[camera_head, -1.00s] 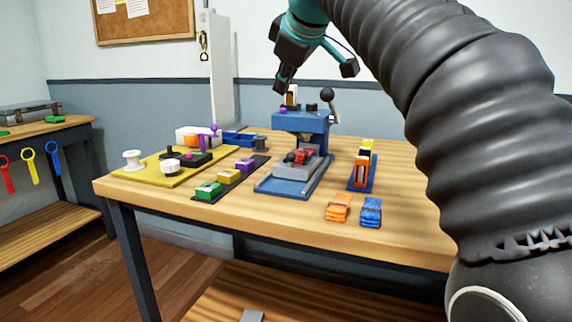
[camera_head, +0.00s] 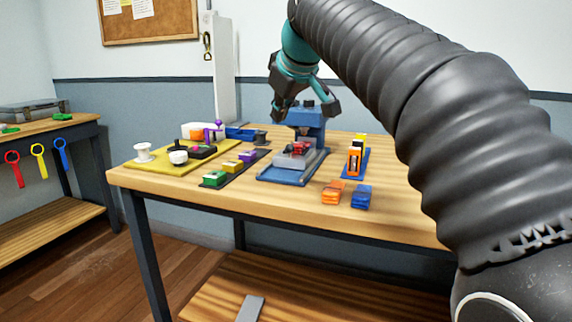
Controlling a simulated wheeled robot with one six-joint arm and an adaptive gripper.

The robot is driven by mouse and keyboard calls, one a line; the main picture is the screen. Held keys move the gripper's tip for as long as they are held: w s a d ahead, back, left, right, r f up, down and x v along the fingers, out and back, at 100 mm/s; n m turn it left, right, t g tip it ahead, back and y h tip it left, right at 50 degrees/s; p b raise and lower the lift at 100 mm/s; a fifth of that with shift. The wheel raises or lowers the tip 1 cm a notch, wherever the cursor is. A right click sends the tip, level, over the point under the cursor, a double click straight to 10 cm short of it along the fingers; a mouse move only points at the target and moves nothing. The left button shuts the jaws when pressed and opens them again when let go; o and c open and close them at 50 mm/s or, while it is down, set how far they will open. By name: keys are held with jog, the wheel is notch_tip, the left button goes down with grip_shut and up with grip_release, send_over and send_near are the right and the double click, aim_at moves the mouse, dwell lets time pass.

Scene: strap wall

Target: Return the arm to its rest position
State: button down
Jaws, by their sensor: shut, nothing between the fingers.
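My gripper (camera_head: 280,112), dark with a teal wrist above it, hangs over the back of the workbench. It is shut and holds nothing that I can see. In the picture it overlaps the top of the blue press (camera_head: 306,116) and hides part of it; I cannot tell the gap between them. My black ribbed arm reaches from the lower right up to the top centre and bends down to the wrist.
The wooden workbench (camera_head: 225,187) carries a yellow board (camera_head: 150,169) with spools, a dark strip with green, yellow and purple blocks, an upright rack (camera_head: 355,158), an orange bundle (camera_head: 333,192) and a blue bundle (camera_head: 361,196). A side bench (camera_head: 40,124) stands left. Floor between the benches is clear.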

jog(key=s+d+f+m, duration=0.2)
jog(key=s+f, duration=0.1)
jog(key=f, duration=0.3)
jog(key=s+d+f+m+g+h, duration=0.1)
jog(key=s+d+f+m, duration=0.1)
jog(key=f, duration=0.4)
jog(key=s+d+f+m+g, duration=0.1)
jog(key=s+d+f, duration=0.2)
jog(key=s+f, duration=0.2)
jog(key=shift+s+d+f+m+h, duration=0.15)
jog(key=shift+d+f+m+h, duration=0.15)
jog(key=shift+f+m, duration=0.15)
jog(key=s+d+f+m, duration=0.1)
jog(key=s+d+f, duration=0.2)
jog(key=s, duration=0.3)
jog(key=s+d+f+m+h, duration=0.1)
jog(key=s+d+f, duration=0.2)
jog(key=s+f, duration=0.3)
jog(key=s+d+f+m, duration=0.1)
jog(key=s+d+f, duration=0.2)
jog(key=s+f, duration=0.2)
jog(key=shift+s+d+f+m, duration=0.2)
jog(key=shift+s+m, duration=0.15)
jog(key=shift+s, duration=0.75)
